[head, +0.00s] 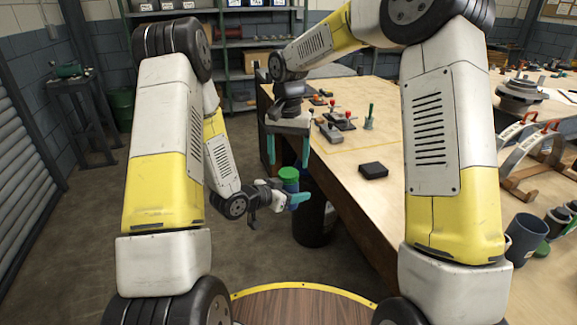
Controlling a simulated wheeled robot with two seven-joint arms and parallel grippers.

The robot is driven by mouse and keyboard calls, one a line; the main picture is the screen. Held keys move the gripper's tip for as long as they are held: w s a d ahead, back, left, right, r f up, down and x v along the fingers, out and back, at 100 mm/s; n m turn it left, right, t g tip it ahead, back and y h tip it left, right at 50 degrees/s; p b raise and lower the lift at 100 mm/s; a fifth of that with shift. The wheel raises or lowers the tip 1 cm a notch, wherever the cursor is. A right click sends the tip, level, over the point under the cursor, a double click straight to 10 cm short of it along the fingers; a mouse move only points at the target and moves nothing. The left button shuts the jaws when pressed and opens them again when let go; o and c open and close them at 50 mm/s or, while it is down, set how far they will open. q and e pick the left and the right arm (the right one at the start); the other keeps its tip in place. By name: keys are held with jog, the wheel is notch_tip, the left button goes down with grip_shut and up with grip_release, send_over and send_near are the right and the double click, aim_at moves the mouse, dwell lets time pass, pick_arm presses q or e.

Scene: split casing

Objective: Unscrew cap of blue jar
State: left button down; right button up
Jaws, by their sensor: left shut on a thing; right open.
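The blue jar (291,187) is held upright in the air beside the left edge of the workbench. Its green cap (289,173) sits on top. My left gripper (292,192) is shut on the jar's body from the left; one teal finger shows in front, and the other is mostly hidden. My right gripper (288,162) is above the jar, pointing down. Its two teal fingers are spread wide, with the cap below and between them in the picture. Whether the fingers touch the cap cannot be told, but a gap shows.
The wooden workbench (345,190) lies to the right, with a black block (373,170) and several small fixtures on it. A dark bin (311,225) stands on the floor behind the jar. Grey cups (525,238) stand at the far right. The floor at left is clear.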

aim_at(288, 172)
jog(key=shift+r, duration=0.35)
jog(key=shift+c, duration=0.3)
notch_tip(288, 172, up, 3)
jog(key=m, duration=0.2)
jog(key=shift+m, duration=0.4)
jog(key=shift+f, duration=0.2)
notch_tip(288, 172, down, 7)
jog(key=shift+f, duration=0.15)
jog(key=c, duration=1.5)
jog(key=n, duration=0.2)
jog(key=shift+n, duration=0.4)
